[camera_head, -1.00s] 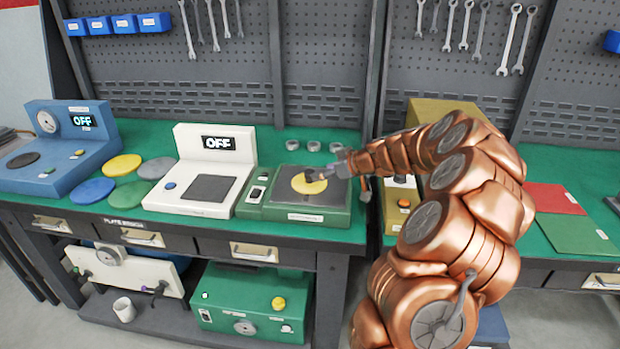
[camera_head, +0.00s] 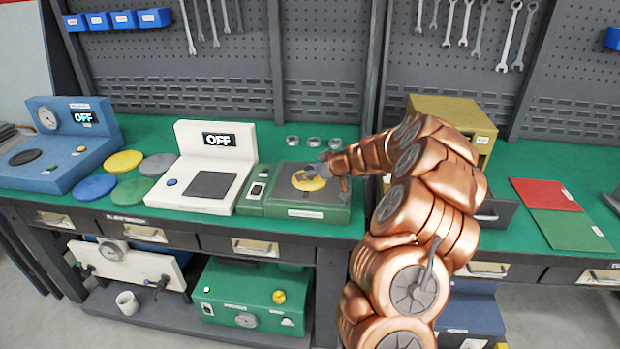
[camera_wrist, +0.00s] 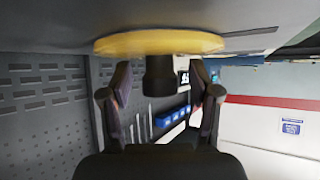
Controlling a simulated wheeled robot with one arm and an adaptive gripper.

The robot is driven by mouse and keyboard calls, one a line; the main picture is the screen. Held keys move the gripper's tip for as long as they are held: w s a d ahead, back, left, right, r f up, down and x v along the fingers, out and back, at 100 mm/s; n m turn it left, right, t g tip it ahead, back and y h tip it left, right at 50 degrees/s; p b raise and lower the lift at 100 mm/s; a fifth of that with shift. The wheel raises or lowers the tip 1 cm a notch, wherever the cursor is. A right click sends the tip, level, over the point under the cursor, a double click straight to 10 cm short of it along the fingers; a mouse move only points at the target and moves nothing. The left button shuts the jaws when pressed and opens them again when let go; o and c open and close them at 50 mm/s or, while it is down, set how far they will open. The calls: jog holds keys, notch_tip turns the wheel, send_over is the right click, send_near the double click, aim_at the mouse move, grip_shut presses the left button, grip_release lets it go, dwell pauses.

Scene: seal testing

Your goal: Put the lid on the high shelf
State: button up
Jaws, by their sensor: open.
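The lid is a yellow disc (camera_head: 317,186) with a black knob. It lies on the dark plate of a green device (camera_head: 325,214) on the bench, in the middle of the head view. My gripper (camera_head: 312,173) is at the lid and partly covers it. In the wrist view the lid (camera_wrist: 160,42) spans the top, with its knob (camera_wrist: 160,80) between my two open fingers. Gaps show on both sides of the knob. I cannot tell which part of the place is the high shelf.
A white device (camera_head: 208,187) reading OFF stands left of the green one. An olive cabinet (camera_head: 450,108) stands behind my arm. Red and green mats (camera_head: 570,230) lie at the right.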

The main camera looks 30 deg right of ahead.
aim_at(310, 168)
grip_shut()
dwell(0.3)
jog(key=shift+r, duration=0.1)
jog(key=shift+r+b, duration=0.5)
jog(key=shift+r, duration=0.9)
jog(key=shift+s+r, duration=0.15)
jog(key=shift+r, duration=0.15)
jog(key=s+a+r+b, duration=0.1)
jog(key=s+a+b, duration=0.2)
jog(key=s, duration=1.1)
jog(key=a, duration=0.3)
jog(key=shift+s+r+b, duration=0.25)
jog(key=shift+b, duration=0.15)
